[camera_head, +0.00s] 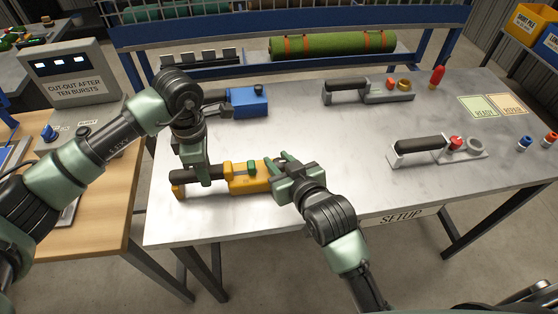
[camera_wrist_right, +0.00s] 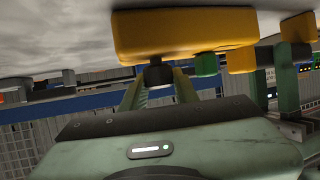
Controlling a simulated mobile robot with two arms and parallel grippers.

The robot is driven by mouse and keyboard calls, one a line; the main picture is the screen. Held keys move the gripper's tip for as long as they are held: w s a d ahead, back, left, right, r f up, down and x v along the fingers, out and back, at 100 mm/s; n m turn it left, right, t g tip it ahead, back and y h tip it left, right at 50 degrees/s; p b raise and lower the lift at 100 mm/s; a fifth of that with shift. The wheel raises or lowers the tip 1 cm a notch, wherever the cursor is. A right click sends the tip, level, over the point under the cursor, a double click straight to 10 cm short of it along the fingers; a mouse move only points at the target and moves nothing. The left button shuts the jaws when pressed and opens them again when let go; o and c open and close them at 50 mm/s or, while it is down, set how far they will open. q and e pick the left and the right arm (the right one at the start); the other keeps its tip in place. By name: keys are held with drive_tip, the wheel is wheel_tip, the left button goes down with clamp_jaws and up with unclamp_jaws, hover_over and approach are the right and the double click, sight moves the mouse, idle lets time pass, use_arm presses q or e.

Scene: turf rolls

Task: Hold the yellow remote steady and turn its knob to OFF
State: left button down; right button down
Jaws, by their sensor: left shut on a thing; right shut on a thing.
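The yellow remote (camera_head: 250,184) lies near the front edge of the metal table, with a black grip (camera_head: 186,176) on its left and a green button (camera_head: 252,167) on top. My left gripper (camera_head: 204,181) is shut on the remote around its grip. My right gripper (camera_head: 277,162) is at the remote's right end. In the right wrist view the yellow body (camera_wrist_right: 190,33) fills the top, and the black knob (camera_wrist_right: 158,74) sits between my right fingers, which are shut on it. The knob's marking and OFF label cannot be read.
A blue remote (camera_head: 248,101) lies behind. Two grey remotes (camera_head: 385,96) (camera_head: 445,151) lie to the right, near a red bottle-like piece (camera_head: 437,76) and the READY and REFER pads (camera_head: 490,107). A turf roll (camera_head: 335,44) lies at the back. The table's middle is clear.

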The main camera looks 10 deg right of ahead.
use_arm(q)
drive_tip(key=shift+s+f, duration=0.15)
drive_tip(key=shift+f, duration=0.1)
use_arm(e)
drive_tip(key=shift+f, duration=0.1)
drive_tip(key=c, duration=1.1)
unclamp_jaws()
drive_tip(key=shift+o, duration=0.2)
drive_tip(key=v, duration=0.7)
drive_tip(key=shift+s, duration=0.3)
use_arm(q)
drive_tip(key=c, duration=1)
unclamp_jaws()
drive_tip(key=shift+o, duration=0.2)
use_arm(e)
drive_tip(key=shift+w, duration=0.15)
